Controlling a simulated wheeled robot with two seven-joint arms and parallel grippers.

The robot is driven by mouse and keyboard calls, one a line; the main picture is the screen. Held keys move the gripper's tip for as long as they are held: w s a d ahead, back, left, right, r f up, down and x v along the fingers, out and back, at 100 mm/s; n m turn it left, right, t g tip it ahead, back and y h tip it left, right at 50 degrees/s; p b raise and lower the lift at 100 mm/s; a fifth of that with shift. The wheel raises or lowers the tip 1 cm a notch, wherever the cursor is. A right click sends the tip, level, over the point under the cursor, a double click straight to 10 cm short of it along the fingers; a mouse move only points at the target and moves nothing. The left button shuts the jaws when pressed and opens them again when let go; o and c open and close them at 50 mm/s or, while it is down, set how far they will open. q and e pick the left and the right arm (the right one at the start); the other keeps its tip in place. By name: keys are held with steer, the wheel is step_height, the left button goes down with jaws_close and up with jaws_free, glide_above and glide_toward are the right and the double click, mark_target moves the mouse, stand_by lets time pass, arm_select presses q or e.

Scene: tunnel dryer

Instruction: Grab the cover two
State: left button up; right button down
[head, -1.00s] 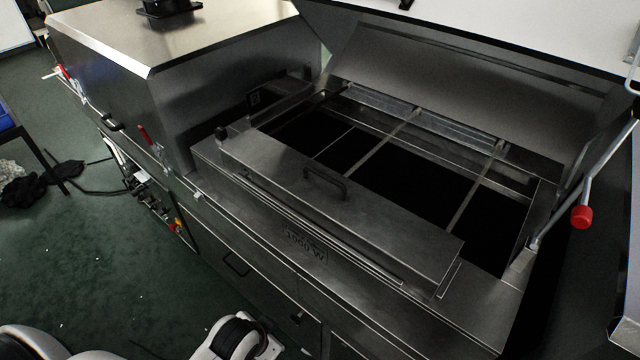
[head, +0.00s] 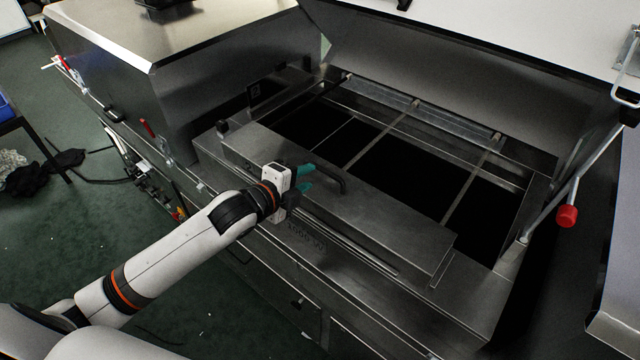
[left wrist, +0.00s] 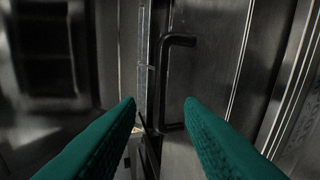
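A long flat steel cover (head: 390,225) lies along the front of the dryer's opening. It has a black bar handle (head: 340,181) on top; a number on the cover cannot be read with certainty. My left gripper (head: 312,178) has teal fingers, spread and empty, just left of the handle in the head view. No contact with the handle shows. My right gripper is not in view.
The dryer's open bay (head: 390,160) behind the cover is dark, crossed by thin metal bars. A raised steel hood (head: 480,90) slopes above it. A closed steel housing (head: 190,80) stands at the left. A lever with a red knob (head: 567,216) is at the right.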

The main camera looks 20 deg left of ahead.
mark_target(322, 171)
arm_select(q)
steer(key=shift+x, duration=0.95)
steer(key=shift+w+d+f+p, duration=0.1)
steer(key=shift+w+d+p, duration=0.1)
steer(key=shift+w+p, duration=0.3)
steer(key=p+x, duration=0.1)
steer(key=x, duration=0.2)
steer(key=shift+w+d+f, duration=0.1)
steer(key=shift+d, duration=0.15)
steer(key=shift+w+d+f, duration=0.15)
steer(key=shift+w+f, duration=0.1)
steer(key=shift+w, duration=0.1)
steer(key=shift+s, duration=0.1)
jaws_close()
steer(key=shift+r, duration=0.15)
